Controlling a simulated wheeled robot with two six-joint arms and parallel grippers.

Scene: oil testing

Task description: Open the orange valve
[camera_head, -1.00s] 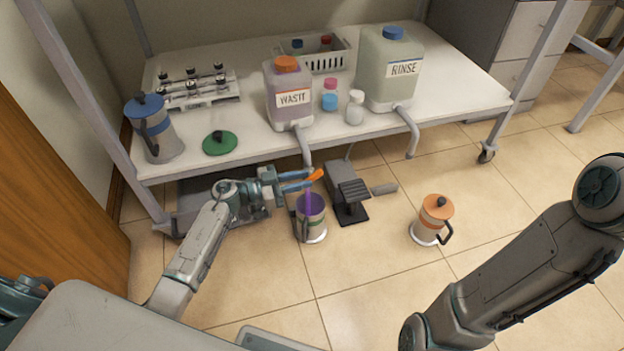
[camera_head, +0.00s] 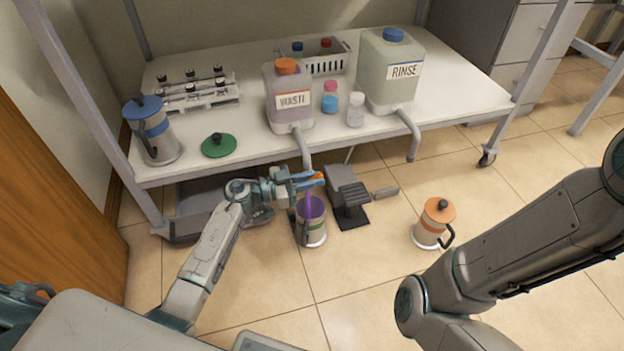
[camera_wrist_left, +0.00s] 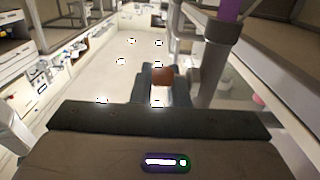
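The orange valve (camera_head: 319,176) sits at the lower end of the waste jug's grey outlet pipe (camera_head: 304,150). My left gripper (camera_head: 312,180) is at the valve, with one finger on each side of it. In the left wrist view the orange valve (camera_wrist_left: 162,77) fills the gap between the fingers, which look closed on it. A purple stream (camera_head: 308,203) runs down below the valve into an open grey pitcher (camera_head: 312,234) on the floor. My right gripper is out of view.
The waste jug (camera_head: 289,112) and rinse jug (camera_head: 388,82) stand on the white table (camera_head: 240,118). A grey pedal device (camera_head: 348,196) is right of the pitcher. An orange-lidded pitcher (camera_head: 433,223) stands on the floor farther right, with clear floor around it.

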